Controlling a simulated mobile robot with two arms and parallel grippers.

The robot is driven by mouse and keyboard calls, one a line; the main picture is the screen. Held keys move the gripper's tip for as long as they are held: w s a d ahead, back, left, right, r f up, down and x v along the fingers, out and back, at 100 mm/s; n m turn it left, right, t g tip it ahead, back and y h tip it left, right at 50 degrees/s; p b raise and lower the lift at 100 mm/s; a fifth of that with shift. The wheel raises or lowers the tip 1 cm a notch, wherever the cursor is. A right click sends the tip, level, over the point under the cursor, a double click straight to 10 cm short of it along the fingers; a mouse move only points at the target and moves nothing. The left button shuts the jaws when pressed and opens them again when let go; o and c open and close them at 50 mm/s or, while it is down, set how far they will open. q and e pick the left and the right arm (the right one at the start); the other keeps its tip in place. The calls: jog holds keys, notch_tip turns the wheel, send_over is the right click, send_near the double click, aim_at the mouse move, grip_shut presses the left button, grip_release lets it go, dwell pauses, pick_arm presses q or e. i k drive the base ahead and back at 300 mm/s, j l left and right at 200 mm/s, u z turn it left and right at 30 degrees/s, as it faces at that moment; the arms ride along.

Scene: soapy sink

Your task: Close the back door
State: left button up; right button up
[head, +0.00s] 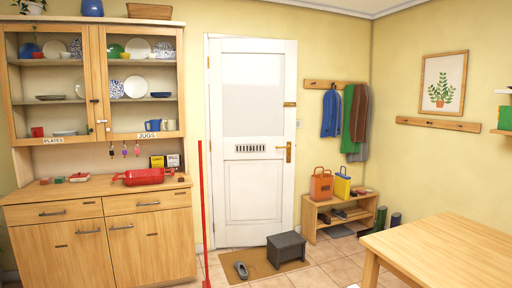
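The back door (235,185) is white, with a pale upper pane (252,110), a letter slot (250,148) and a brass handle (284,150) on its right side. It stands upright in the far wall in the head view. I cannot tell whether it is fully shut or slightly ajar. A dark grey stool (287,247) stands in front of its lower right corner and hides part of its bottom edge. Neither of my grippers is in view.
A brown mat (262,270) with a grey shoe (241,270) lies before the door. A red pole (203,215) stands left of it. A wooden dresser (100,240) is at left, a shoe bench (338,212) and table (450,250) at right.

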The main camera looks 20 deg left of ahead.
aim_at(251, 81)
jog(key=i+j+u, duration=0.35)
jog(key=i+u, duration=0.35)
jog(key=i+j+u, duration=0.1)
jog(key=i, duration=0.55)
jog(key=i+j+u, duration=0.1)
jog(key=i, duration=0.55)
jog(key=i+l+z, duration=0.2)
jog(key=i+z, duration=0.2)
jog(key=i, duration=0.25)
jog(key=i+z, duration=0.4)
jog(key=i, duration=0.25)
jog(key=i+j+z, duration=0.15)
jog(key=i+z, duration=0.25)
jog(key=i, duration=0.25)
